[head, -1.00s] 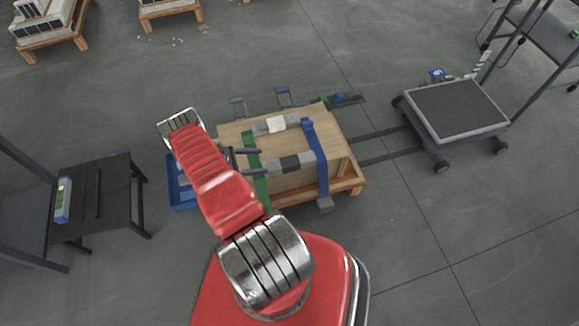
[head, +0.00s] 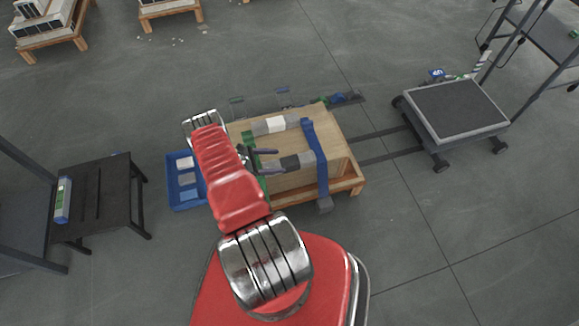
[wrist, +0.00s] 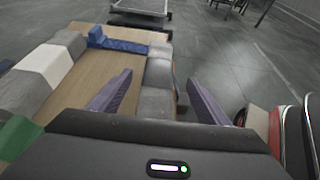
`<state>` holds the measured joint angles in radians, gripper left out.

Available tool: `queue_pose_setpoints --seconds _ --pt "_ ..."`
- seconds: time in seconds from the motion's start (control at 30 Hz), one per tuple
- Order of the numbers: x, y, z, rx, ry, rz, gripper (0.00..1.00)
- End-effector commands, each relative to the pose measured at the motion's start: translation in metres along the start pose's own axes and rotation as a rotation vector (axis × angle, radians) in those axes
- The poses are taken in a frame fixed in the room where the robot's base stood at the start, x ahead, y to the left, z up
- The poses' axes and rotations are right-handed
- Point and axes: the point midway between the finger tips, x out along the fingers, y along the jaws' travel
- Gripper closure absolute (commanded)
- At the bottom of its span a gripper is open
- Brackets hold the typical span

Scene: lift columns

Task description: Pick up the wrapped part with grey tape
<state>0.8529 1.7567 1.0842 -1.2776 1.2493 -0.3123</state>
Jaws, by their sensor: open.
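The wrapped part with grey tape (head: 304,159) is a light grey bundle with a dark grey band. It lies along the near edge of the wooden crate top, running under the blue strap. My gripper (head: 279,160) is open, over the left end of this part. In the wrist view the part (wrist: 158,74) shows between the two spread fingers of my gripper (wrist: 160,78). I cannot tell how far above it the fingertips are. A second wrapped part, with a white band (head: 276,124), lies farther back on the crate and at the left in the wrist view (wrist: 48,65).
The wooden crate (head: 338,135) carries a green strap (head: 247,138) and a blue strap (head: 318,165). A blue divided tray (head: 173,182) lies left of it. A black table (head: 95,195) stands farther left, and a grey wheeled platform (head: 455,110) at right. Open floor surrounds them.

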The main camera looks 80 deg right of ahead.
Motion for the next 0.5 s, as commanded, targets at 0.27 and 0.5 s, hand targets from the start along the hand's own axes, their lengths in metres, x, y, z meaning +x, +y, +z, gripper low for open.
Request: queue_pose_setpoints --seconds 0.27,0.5 --pt "0.0064 0.0006 0.0001 0.0 0.0 0.002 0.3" --pt "0.0112 0.0001 -0.0004 0.0 0.0 0.0 0.3"
